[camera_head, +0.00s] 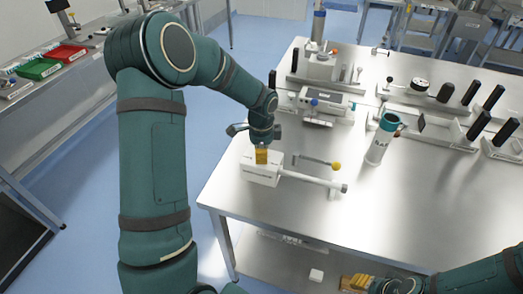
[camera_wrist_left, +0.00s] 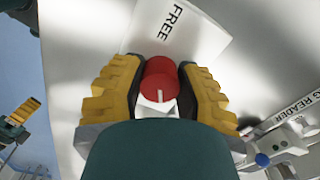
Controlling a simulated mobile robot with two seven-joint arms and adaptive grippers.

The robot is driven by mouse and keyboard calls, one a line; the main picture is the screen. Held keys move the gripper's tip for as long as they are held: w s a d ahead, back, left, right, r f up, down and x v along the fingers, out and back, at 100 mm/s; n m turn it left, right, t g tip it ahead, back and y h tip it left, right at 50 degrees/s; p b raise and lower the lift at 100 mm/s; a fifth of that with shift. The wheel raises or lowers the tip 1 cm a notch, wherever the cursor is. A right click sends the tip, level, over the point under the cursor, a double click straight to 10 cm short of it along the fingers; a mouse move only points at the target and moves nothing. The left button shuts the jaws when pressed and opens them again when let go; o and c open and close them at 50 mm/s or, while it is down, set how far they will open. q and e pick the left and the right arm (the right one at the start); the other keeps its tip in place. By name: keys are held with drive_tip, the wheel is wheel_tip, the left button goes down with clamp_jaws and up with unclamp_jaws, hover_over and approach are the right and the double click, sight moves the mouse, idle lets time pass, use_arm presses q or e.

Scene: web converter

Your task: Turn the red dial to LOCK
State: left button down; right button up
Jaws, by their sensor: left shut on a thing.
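The red dial (camera_wrist_left: 160,82) sits between the two yellow fingers of my left gripper (camera_wrist_left: 158,88), which is shut on it. A short white mark on the dial points toward the bottom of the left wrist view. The white plate beyond the dial carries the word FREE (camera_wrist_left: 171,22); no LOCK label shows. In the head view my left gripper (camera_head: 262,155) is over the white block (camera_head: 262,174) near the table's left edge, and the dial is hidden there. My right gripper (camera_head: 355,284) is low at the bottom edge, away from the block; its opening is unclear.
A white rod (camera_head: 315,182) runs right from the block, near a lever with a yellow ball (camera_head: 337,166). A white cylinder with a teal top (camera_head: 378,143) stands to the right. Several fixtures and black handles line the back. The metal table's (camera_head: 420,215) front right is clear.

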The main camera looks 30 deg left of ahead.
use_arm(q)
drive_tip(key=m+p, duration=0.2)
drive_tip(key=m, duration=0.3)
drive_tip(key=shift+s+f+m, duration=0.1)
drive_tip(key=shift+m, duration=0.3)
idle(0.4)
drive_tip(key=c, duration=0.6)
unclamp_jaws()
wheel_tip(320, 180, up, 12)
idle(0.4)
